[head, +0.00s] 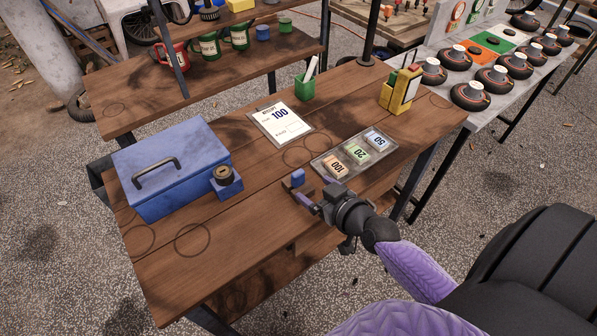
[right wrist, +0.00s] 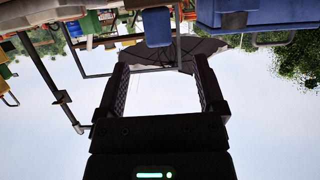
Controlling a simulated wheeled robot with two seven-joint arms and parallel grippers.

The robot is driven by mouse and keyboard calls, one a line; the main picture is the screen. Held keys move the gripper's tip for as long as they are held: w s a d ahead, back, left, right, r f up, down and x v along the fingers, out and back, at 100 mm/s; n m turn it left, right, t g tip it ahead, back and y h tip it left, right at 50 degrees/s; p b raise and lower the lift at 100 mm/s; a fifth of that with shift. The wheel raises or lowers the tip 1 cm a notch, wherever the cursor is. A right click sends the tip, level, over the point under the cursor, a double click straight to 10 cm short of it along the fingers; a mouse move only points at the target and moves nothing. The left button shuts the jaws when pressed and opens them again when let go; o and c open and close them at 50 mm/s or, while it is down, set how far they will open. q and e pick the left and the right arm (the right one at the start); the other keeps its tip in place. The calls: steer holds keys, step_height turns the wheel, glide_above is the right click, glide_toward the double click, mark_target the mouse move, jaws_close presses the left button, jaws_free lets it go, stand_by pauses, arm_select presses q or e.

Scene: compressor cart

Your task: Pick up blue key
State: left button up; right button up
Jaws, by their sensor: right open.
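A small blue piece (head: 298,177), which I take to be the blue key, stands near the table's front edge, right of the blue cash box. It also shows in the right wrist view (right wrist: 157,27), just beyond the fingertips and roughly centred between them. My right gripper (head: 302,193) is open and empty, low at the front edge with its fingers pointing toward the blue piece. Its two fingers are wide apart in the right wrist view (right wrist: 163,65). I cannot tell whether a finger touches the piece. My left gripper is not in view.
The blue cash box (head: 165,177) with a round lock piece (head: 224,174) stands left on the wooden table (head: 262,232). A tray of number cards (head: 368,172), a price sheet (head: 268,113), a green cup (head: 305,88) and a yellow holder (head: 388,97) stand behind and right.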

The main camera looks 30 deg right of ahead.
mark_target(301, 181)
steer(key=x, duration=0.2)
steer(key=b+x, duration=0.1)
steer(key=x, duration=0.1)
steer(key=f+b+x, duration=0.1)
steer(key=x, duration=0.1)
steer(key=shift+d+f, duration=0.2)
steer(key=shift+w+f, duration=0.1)
steer(key=shift+w, duration=0.25)
jaws_close()
